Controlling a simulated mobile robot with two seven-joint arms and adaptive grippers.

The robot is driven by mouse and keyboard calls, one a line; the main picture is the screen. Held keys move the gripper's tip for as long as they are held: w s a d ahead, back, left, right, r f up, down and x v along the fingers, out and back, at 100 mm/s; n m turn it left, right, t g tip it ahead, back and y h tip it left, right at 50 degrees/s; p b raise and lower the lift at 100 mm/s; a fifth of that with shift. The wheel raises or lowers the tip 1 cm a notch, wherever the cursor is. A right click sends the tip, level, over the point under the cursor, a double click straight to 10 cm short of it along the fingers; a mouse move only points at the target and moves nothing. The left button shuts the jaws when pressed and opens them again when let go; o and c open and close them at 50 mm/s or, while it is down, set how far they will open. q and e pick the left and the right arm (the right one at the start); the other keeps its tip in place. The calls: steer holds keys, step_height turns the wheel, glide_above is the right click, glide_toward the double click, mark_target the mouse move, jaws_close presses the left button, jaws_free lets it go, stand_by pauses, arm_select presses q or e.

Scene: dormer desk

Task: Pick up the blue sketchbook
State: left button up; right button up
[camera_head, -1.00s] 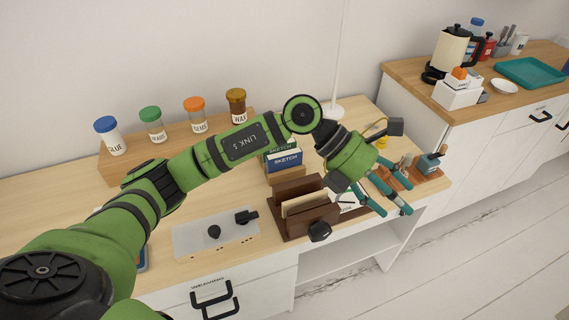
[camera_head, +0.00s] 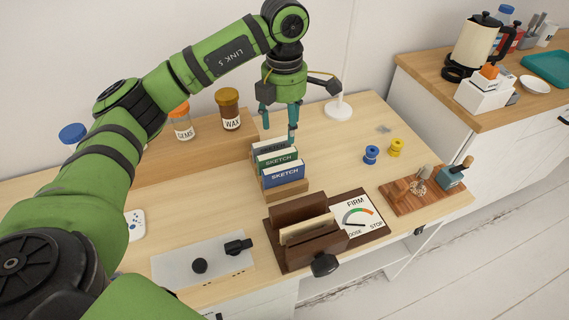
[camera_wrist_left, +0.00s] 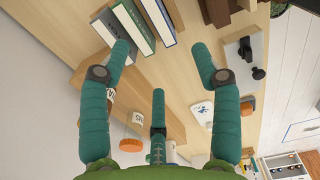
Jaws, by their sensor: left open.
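The blue sketchbook (camera_head: 284,174) stands at the front of a row of books in a wooden holder (camera_head: 286,190), with a green one (camera_head: 278,159) and a grey one (camera_head: 272,147) behind it. My left gripper (camera_head: 279,125) is open and points down above the back of the row, with nothing held. In the left wrist view its fingers (camera_wrist_left: 162,55) are spread, and the blue sketchbook (camera_wrist_left: 158,20) stands at the top, beyond the fingertips. One fingertip overlaps the grey book there; I cannot tell whether they touch. My right gripper is not in view.
A wooden riser (camera_head: 205,147) with jars stands behind and left of the books. A brown press (camera_head: 305,235) stands in front, with a dial card beside it. Blue (camera_head: 371,154) and yellow spools and a tool block (camera_head: 425,190) are on the right. Desk between books and spools is clear.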

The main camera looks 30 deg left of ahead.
arm_select(q)
steer(key=b, duration=0.3)
glide_toward(283, 165)
steer(key=f, duration=0.1)
steer(key=b, duration=0.1)
steer(key=f+b, duration=0.1)
steer(key=shift+s+d+f, duration=0.25)
steer(key=shift+d+f, duration=0.05)
steer(key=shift+d, duration=0.05)
steer(key=f, duration=0.4)
steer(key=f+p, duration=0.1)
steer(key=f, duration=0.1)
steer(key=shift+w+a, duration=0.2)
steer(key=shift+a, duration=0.2)
steer(key=shift+f, duration=0.15)
steer(key=c, duration=1.1)
jaws_close()
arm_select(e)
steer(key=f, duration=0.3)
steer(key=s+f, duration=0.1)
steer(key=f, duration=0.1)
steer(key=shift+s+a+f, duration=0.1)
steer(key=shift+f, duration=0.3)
